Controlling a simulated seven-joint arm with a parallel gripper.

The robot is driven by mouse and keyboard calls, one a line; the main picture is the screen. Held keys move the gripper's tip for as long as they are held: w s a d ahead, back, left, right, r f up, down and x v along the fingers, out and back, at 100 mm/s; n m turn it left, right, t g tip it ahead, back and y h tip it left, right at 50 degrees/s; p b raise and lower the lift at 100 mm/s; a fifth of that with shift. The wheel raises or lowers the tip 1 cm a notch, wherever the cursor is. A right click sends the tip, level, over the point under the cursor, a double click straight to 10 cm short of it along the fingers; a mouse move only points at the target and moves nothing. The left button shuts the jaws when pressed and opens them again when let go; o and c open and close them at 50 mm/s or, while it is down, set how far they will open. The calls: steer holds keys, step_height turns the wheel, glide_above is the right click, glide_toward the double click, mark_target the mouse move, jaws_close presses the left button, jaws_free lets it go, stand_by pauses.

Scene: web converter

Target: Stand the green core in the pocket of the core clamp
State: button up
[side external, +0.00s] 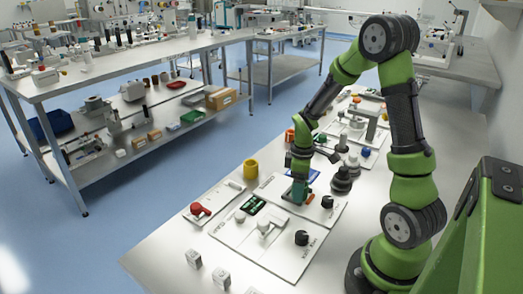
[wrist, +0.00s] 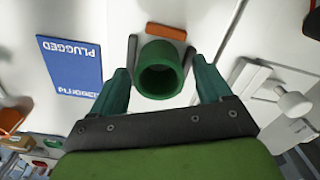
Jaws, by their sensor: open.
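The green core (wrist: 161,72) is a hollow cylinder with its open end facing the wrist camera. It lies between the two teal fingers of my gripper (wrist: 159,68), with a visible gap on each side. My gripper is open; in the side external view it (side external: 299,192) is low over the white panels. Two dark grey strips (wrist: 132,48) flank the core, and an orange bar (wrist: 166,32) lies just beyond it; these may belong to the core clamp. The core's lower end and any pocket beneath it are hidden. I cannot pick out the core in the side external view.
A blue card (wrist: 73,65) reading "PLUGGED" lies left of the core. A white block with a round knob (wrist: 294,104) is at the right. A yellow cup (side external: 250,169), a red-handled part (side external: 200,210) and black knobs (side external: 301,238) stand nearby.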

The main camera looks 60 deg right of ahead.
step_height(320, 180, up, 12)
steer(key=s+a+r+m+t, duration=0.2)
steer(key=a+r, duration=0.1)
steer(key=a, duration=0.3)
steer(key=s+a+r+m+t+y, duration=0.1)
steer(key=s+a+r+m+t, duration=0.1)
steer(key=a, duration=0.4)
steer(key=s+a+r+m+t+y, duration=0.1)
steer(key=s+a+r+m+t, duration=0.1)
steer(key=a+r+m+t, duration=0.1)
steer(key=a+r+m, duration=0.1)
steer(key=a+r, duration=0.1)
steer(key=a, duration=0.1)
steer(key=shift+s+a, duration=0.2)
steer(key=shift+a, duration=0.15)
